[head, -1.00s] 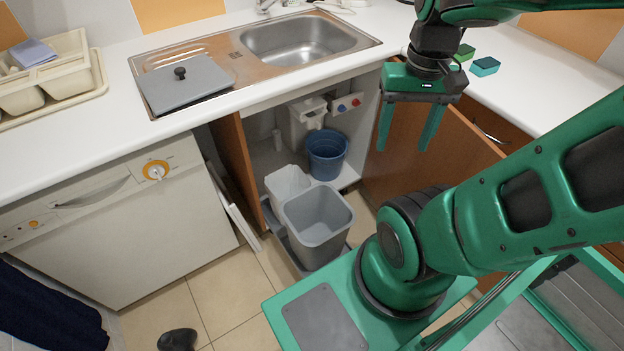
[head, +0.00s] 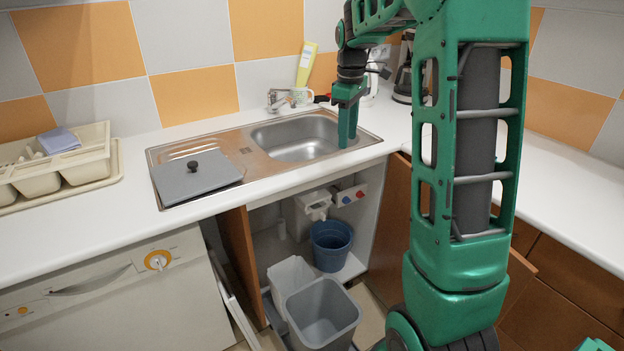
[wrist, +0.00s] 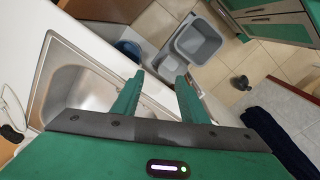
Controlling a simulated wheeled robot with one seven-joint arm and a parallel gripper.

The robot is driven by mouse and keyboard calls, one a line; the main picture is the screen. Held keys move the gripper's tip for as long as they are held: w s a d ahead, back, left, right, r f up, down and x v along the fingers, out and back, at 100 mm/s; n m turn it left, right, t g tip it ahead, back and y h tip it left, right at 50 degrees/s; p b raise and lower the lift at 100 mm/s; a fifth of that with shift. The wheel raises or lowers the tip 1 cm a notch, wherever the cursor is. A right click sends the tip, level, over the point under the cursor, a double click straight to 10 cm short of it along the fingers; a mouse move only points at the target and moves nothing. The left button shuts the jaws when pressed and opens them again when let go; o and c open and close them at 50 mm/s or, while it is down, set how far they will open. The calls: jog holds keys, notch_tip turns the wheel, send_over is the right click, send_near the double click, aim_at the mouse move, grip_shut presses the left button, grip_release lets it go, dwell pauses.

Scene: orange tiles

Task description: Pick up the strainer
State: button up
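I cannot make out a strainer for certain in either view. A small red-and-dark item (head: 322,98) lies behind the sink beside a mug, too small to identify. My gripper (head: 346,143) points down at the right end of the steel sink (head: 262,150). In the wrist view my gripper (wrist: 159,77) has its two fingers apart with nothing held between them. The sink basin (wrist: 75,92) shows to the left of the fingers there. My arm hides part of the counter at the right.
A grey lid (head: 195,180) lies on the drainboard. A yellow-green bottle (head: 306,63), a mug (head: 302,95) and a coffee maker (head: 404,80) stand at the back. A cutlery tray (head: 85,165) is at left. Below, a blue bucket (head: 331,250) and grey bin (head: 322,312) stand by the open cabinet.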

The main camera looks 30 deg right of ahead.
jog(key=w+d+f+n, duration=0.1)
jog(key=w+f+n, duration=0.4)
jog(key=w, duration=0.6)
jog(key=w+d+f+n, duration=0.1)
jog(key=w+f+n, duration=0.4)
jog(key=w, duration=0.6)
notch_tip(320, 180, down, 8)
jog(key=shift+d+r+n, duration=0.15)
jog(key=shift+r+n, duration=0.05)
jog(key=shift+n, duration=0.8)
jog(key=shift+w+d+f, duration=0.1)
jog(key=shift+w+f, duration=0.1)
jog(key=shift+f, duration=1.35)
jog(key=shift+w+d+f, duration=0.1)
jog(key=shift+w+f, duration=0.05)
jog(key=shift+f, duration=1.35)
jog(key=shift+c, duration=0.6)
grip_shut()
